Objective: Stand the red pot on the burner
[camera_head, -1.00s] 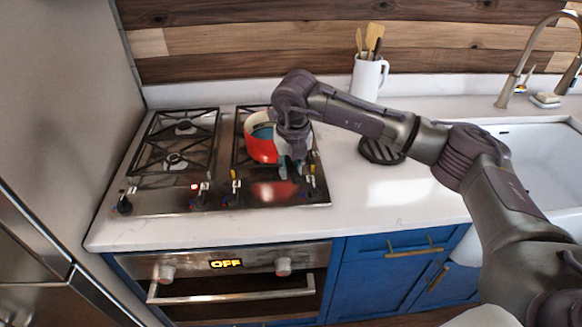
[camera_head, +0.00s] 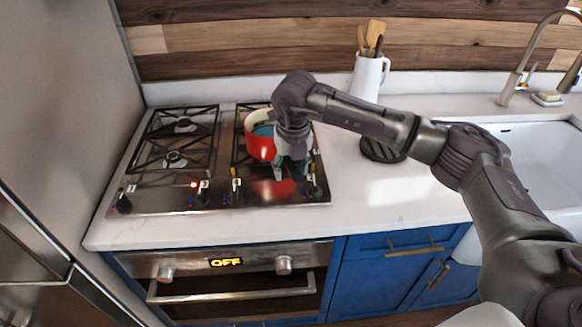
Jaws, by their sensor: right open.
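The red pot (camera_head: 259,146) has a pale rim and a blue-grey inside. It stands upright on the right-hand grate (camera_head: 239,160) of the stove, over the burner area. Its right side is hidden behind my right gripper. My right gripper (camera_head: 293,172) is open and points down, close in front of the pot's right side. I cannot tell if a finger touches the pot. The burner under the pot is hidden. My left gripper is not in view.
The left grate (camera_head: 176,140) is empty. Knobs (camera_head: 236,192) line the stove's front edge. A dark round trivet (camera_head: 381,150) lies on the counter behind my arm. A white utensil jug (camera_head: 368,78) stands at the back. The sink (camera_head: 530,165) is at right. The front counter (camera_head: 385,205) is clear.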

